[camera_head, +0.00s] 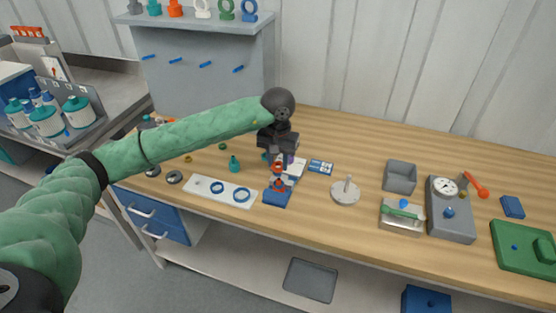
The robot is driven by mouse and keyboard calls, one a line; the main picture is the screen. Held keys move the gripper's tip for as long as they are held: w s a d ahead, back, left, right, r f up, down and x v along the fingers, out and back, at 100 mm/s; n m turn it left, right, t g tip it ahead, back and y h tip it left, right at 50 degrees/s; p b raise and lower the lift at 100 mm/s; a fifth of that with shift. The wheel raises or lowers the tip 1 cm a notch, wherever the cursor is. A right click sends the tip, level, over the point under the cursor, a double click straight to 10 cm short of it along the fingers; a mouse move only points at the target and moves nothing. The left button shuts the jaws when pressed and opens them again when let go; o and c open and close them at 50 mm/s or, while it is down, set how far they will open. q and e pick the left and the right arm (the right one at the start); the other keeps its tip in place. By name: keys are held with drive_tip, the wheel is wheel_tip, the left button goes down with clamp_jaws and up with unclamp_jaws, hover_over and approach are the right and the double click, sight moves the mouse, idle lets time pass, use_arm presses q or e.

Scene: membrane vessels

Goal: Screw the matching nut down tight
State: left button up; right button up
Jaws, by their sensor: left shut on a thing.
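My left gripper (279,160) hangs over the workbench, pointing down, its fingers shut on a small orange-red part (278,169). This part may be the nut; it is too small to tell. Right below it stands a blue block fixture (276,199) with a grey and orange-red fitting (279,186) on top. I cannot tell whether the held part touches this fitting. My right gripper is out of view.
A teal bottle-like piece (234,164) and dark rings (175,177) are on the left. A round grey plate with a post (345,192), a grey bin (400,177), a gauge box (450,211) and a green case (524,247) are on the right.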

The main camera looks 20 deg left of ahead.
sight(279, 179)
use_arm(q)
drive_tip(key=shift+w+d+f, duration=0.1)
drive_tip(key=shift+w+f, duration=0.1)
drive_tip(key=shift+f, duration=0.35)
drive_tip(key=shift+f+p, duration=0.35)
drive_tip(key=shift+f, duration=1.15)
drive_tip(key=shift+f+b, duration=0.15)
drive_tip(key=shift+b, duration=0.2)
drive_tip(key=shift+f, duration=0.1)
drive_tip(key=shift+f+b, duration=0.15)
drive_tip(key=shift+b, duration=0.15)
drive_tip(key=shift+f+b, duration=0.3)
drive_tip(key=shift+b, duration=0.1)
drive_tip(key=shift+f, duration=0.1)
drive_tip(key=o, duration=0.8)
drive_tip(key=shift+o, duration=1.2)
drive_tip(key=shift+r+b, duration=0.25)
drive_tip(key=shift+b, duration=0.2)
wheel_tip(279, 179, up, 6)
drive_tip(key=b, duration=0.2)
drive_tip(key=shift+r+b, duration=0.25)
drive_tip(key=shift+b, duration=0.05)
drive_tip(key=shift+r, duration=0.35)
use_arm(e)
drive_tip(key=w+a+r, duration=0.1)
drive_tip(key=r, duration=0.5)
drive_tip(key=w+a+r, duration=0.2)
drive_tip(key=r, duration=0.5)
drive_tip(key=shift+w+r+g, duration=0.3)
